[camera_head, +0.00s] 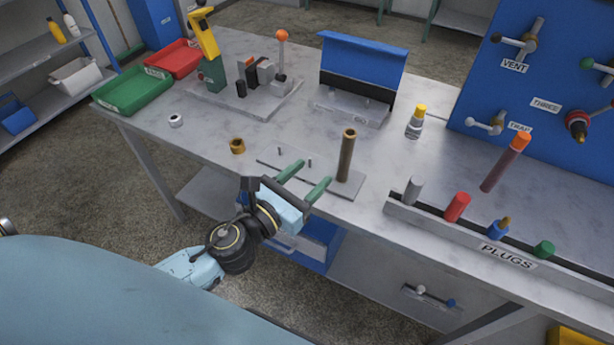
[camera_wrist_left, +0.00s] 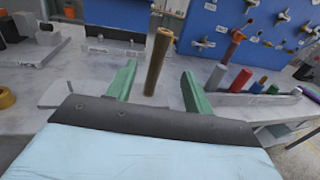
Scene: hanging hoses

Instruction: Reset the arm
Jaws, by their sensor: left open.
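My left gripper (camera_head: 305,180) reaches in from the lower left in the head view, over the front edge of the workbench. Its two green fingers are apart and nothing is between them. In the left wrist view the open fingers (camera_wrist_left: 160,88) point towards the bench, with a brown upright tube (camera_wrist_left: 158,62) standing beyond the gap. In the head view this tube (camera_head: 347,155) stands on a grey plate (camera_head: 318,178), just right of the fingers. My right gripper is in neither view.
The workbench (camera_head: 215,135) carries a brass ring (camera_head: 237,146), a white nut (camera_head: 176,120), a green tray (camera_head: 132,90) and a red tray (camera_head: 173,59). A plug rack (camera_head: 420,208) stands at the right, before a blue valve panel (camera_head: 555,110).

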